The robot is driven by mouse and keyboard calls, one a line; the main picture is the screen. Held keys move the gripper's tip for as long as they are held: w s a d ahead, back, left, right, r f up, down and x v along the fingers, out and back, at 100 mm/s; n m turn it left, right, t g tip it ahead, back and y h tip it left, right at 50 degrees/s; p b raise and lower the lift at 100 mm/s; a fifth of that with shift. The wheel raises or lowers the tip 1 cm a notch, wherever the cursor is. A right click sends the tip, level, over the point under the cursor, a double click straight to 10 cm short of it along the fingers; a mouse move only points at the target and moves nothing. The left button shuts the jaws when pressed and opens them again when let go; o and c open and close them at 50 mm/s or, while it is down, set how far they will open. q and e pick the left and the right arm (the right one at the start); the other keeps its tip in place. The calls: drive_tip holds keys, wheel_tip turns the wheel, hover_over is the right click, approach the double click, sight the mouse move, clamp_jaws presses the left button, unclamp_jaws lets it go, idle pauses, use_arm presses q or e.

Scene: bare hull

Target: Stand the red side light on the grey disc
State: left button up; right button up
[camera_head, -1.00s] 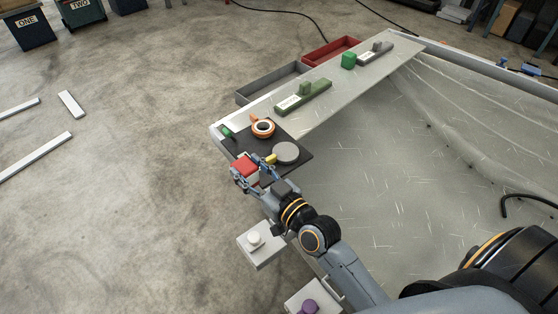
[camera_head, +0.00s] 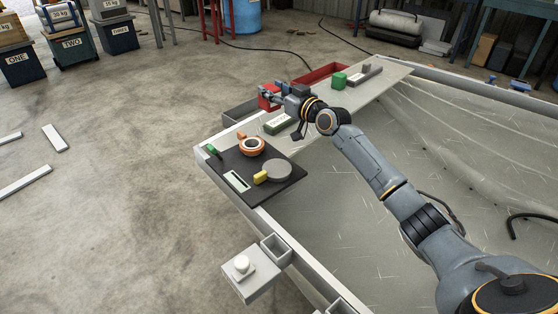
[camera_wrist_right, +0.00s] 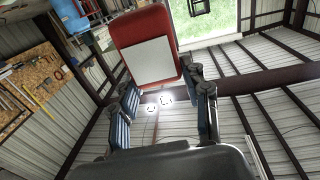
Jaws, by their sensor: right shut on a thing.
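In the right wrist view the red side light (camera_wrist_right: 140,27) shows as a rounded red body with a pale flat panel, between the fingers of the right gripper (camera_wrist_right: 163,88). The grey disc (camera_head: 279,169) lies flat on the black mat (camera_head: 238,161) at the plank's near end, well apart from the gripper. Its top is bare. My left gripper is out of view.
A yellow piece (camera_head: 260,177) touches or overlaps the disc's left edge. An orange ring-shaped piece (camera_head: 243,148) stands behind it on the mat. A grey tray (camera_head: 232,115) and a red tray (camera_head: 312,77) flank the plank. A green block (camera_head: 339,80) stands beyond my arm.

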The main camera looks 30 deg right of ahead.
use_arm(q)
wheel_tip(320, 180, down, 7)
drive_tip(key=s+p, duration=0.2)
use_arm(e)
drive_tip(key=s+a+f, duration=0.1)
drive_tip(key=s+f, duration=0.3)
drive_tip(key=s+a+f+b, duration=0.1)
drive_tip(key=s+f, duration=0.3)
drive_tip(key=s+a+f+b, duration=0.1)
drive_tip(key=s+a+f, duration=0.1)
drive_tip(key=s+f, duration=0.1)
drive_tip(key=shift+s+f, duration=0.4)
drive_tip(key=shift+s, duration=0.1)
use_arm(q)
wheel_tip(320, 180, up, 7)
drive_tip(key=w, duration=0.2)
use_arm(e)
drive_tip(key=shift+f, duration=0.15)
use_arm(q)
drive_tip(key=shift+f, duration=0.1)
use_arm(e)
drive_tip(key=o, duration=1.2)
